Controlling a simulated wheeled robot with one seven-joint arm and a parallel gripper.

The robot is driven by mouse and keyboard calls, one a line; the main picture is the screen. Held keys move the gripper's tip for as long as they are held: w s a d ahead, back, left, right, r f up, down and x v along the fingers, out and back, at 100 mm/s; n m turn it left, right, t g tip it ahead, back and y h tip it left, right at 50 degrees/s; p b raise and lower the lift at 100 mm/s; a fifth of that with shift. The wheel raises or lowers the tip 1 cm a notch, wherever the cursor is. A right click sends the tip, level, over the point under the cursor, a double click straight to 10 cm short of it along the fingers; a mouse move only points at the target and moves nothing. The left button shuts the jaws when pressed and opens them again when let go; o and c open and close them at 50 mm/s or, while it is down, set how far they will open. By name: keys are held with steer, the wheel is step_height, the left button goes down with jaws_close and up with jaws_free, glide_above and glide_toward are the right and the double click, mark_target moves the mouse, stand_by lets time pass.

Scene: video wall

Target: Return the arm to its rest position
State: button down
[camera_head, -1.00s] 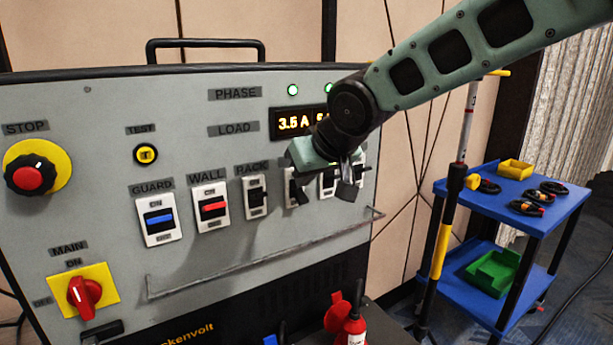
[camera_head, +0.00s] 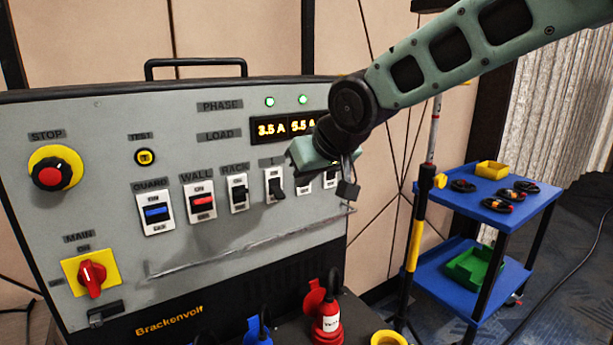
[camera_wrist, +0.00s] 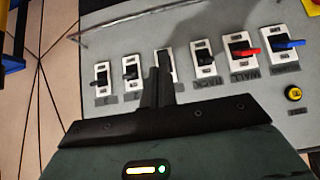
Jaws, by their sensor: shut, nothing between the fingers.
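My gripper (camera_head: 345,188) is in front of the right part of the grey switch panel (camera_head: 110,225), pointing toward its row of switches. In the wrist view my gripper (camera_wrist: 160,80) shows as dark fingers closed together with nothing between them, overlapping one switch. I cannot tell whether the fingertips touch the panel. The switch labelled 1 (camera_head: 275,185) shows just left of my gripper in the head view. The rack switch (camera_head: 238,193), the red wall switch (camera_head: 201,202) and the blue guard switch (camera_head: 156,214) are farther left. My gripper partly hides the rightmost switches.
A thin rail (camera_head: 250,247) runs across the panel below the switches. Red (camera_head: 326,318) and blue (camera_head: 258,332) plugs stand at the panel's foot. A striped pole (camera_head: 417,230) and a blue cart (camera_head: 525,205) stand at right. Carpet is open beyond the cart.

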steer(key=s+d+f+g+h, duration=0.1)
steer(key=s+d+f, duration=0.3)
steer(key=s, duration=0.6)
steer(key=s+d+f+g+h+p, duration=0.1)
steer(key=s+d+f+g, duration=0.2)
steer(key=s+d, duration=0.4)
steer(key=s+d+f+g+h, duration=0.2)
steer(key=s+d+f, duration=0.3)
steer(key=s, duration=1)
steer(key=shift+d+f+n+g, duration=0.15)
steer(key=shift+n+g, duration=0.25)
steer(key=shift+g, duration=0.2)
